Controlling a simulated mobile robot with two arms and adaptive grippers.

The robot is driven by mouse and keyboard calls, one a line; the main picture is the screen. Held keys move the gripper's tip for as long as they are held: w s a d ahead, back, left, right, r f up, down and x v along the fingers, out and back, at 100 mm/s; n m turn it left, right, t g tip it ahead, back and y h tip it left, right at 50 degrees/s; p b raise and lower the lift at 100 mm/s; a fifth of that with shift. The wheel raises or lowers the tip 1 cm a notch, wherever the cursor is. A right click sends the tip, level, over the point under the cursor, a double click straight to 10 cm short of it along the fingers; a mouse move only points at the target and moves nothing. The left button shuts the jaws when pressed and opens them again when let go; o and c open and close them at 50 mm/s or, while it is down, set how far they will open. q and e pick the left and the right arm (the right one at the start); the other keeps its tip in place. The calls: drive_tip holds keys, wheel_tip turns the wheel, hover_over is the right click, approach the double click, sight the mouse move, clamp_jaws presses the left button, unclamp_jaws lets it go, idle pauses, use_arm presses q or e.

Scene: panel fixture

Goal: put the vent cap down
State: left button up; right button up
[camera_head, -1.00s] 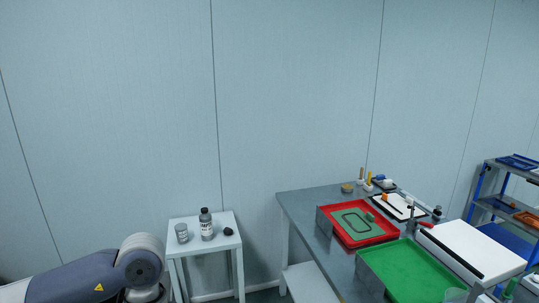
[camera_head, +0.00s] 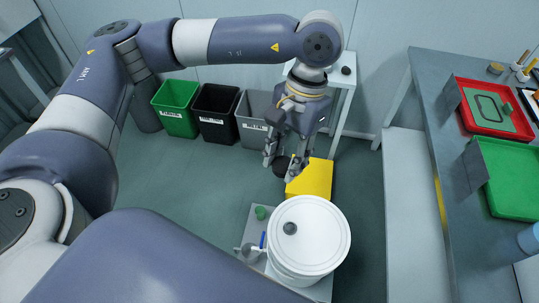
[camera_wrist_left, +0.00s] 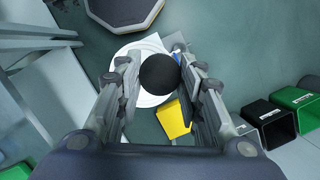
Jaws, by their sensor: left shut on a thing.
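The vent cap looks like a dark round piece; it shows in the head view (camera_head: 280,167) and in the left wrist view (camera_wrist_left: 160,74). My left gripper (camera_head: 281,172) is shut on it and holds it in the air, beside and partly in front of a yellow block (camera_head: 313,180). In the left wrist view both fingers of the gripper (camera_wrist_left: 158,66) press on its sides. A white drum (camera_head: 325,232) with a round lid stands nearer to me, below the gripper in the head view. My right gripper is out of view.
Green (camera_head: 177,108), black (camera_head: 215,113) and grey bins (camera_head: 255,121) stand behind left. A workbench (camera_head: 450,190) is at right. Open floor lies left of the drum.

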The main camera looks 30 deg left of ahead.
use_arm(q)
drive_tip(key=w+d+r+m+y, duration=0.1)
drive_tip(key=w+d+r+m, duration=0.2)
drive_tip(key=d+r+m, duration=0.35)
drive_tip(key=w+d+f+m+t, duration=0.2)
drive_tip(key=w+d+f+m, duration=0.15)
drive_tip(key=d+f, duration=0.2)
drive_tip(key=s+a+r+n+g, duration=0.1)
drive_tip(key=s+a+r+n, duration=0.2)
drive_tip(key=a+r+n, duration=0.15)
drive_tip(key=s+a+r+n+g, duration=0.1)
drive_tip(key=s+a+r+n, duration=0.25)
drive_tip(key=r, duration=0.25)
drive_tip(key=w+d+n+h, duration=0.1)
drive_tip(key=w+d+n, duration=0.3)
drive_tip(key=w+d, duration=0.4)
drive_tip(key=d, duration=0.2)
drive_tip(key=shift+w+d+n+h, duration=0.3)
drive_tip(key=shift+w+d+n, duration=0.05)
drive_tip(key=shift+w+n, duration=0.05)
